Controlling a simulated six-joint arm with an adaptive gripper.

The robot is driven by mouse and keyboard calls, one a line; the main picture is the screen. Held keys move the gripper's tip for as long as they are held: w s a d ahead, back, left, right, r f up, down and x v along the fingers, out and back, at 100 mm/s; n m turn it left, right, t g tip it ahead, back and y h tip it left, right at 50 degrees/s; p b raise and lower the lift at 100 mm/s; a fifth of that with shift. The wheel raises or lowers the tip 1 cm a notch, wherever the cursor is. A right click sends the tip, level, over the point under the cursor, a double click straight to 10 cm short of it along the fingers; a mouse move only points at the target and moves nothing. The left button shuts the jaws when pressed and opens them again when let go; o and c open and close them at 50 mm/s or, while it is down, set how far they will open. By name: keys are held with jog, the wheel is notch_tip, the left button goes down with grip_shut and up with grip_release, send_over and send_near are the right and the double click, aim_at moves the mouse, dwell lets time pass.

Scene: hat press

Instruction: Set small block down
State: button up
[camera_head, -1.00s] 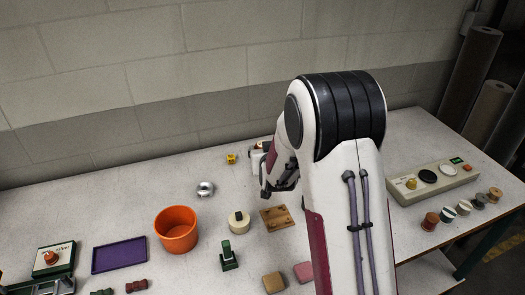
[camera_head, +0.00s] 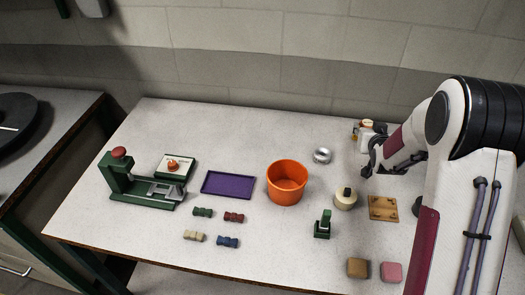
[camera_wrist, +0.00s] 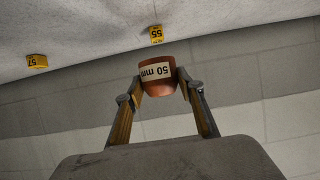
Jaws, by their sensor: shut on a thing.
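The small block (camera_wrist: 157,76) is a reddish-brown round piece with a white "50 mm" label, upside down in the wrist view. My gripper (camera_wrist: 160,84) is shut on it, one finger on each side. In the head view the block (camera_head: 367,124) is at the back right of the table, beyond my wrist, near the wall. A yellow "55" tag (camera_wrist: 156,34) stands close beside the block. It also shows in the head view (camera_head: 356,130). A second yellow tag, "57" (camera_wrist: 37,62), is farther off. I cannot tell whether the block touches the table.
A silver ring-like piece (camera_head: 322,155), a cream round piece with a dark knob (camera_head: 345,199), a wooden plate (camera_head: 383,208) and an orange bucket (camera_head: 287,184) stand nearby. A purple tray (camera_head: 229,185) and green press (camera_head: 140,183) are at left. The wall is close behind the block.

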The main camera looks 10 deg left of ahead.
jog(key=w+a+r+n+g+y, duration=0.1)
jog(key=w+a+r+n+y, duration=0.15)
jog(key=a, duration=0.45)
jog(key=w+a+r+n+g+y, duration=0.1)
jog(key=w+a+n+y, duration=0.15)
jog(key=a, duration=0.45)
jog(key=w+a+r+n+g+y, duration=0.1)
jog(key=a+n+y, duration=0.2)
jog(key=a, duration=0.3)
jog(key=s+a+f+n+g+y, duration=0.2)
jog(key=s+a+n+g+y, duration=0.2)
jog(key=s+a+n+g, duration=0.3)
jog(key=s+a, duration=0.2)
jog(key=a, duration=0.2)
jog(key=shift+s+f+n, duration=0.15)
jog(key=shift+s+n, duration=0.1)
jog(key=shift+n, duration=0.05)
jog(key=shift+f, duration=0.1)
jog(key=shift+f, duration=3)
jog(key=shift+f, duration=1.9)
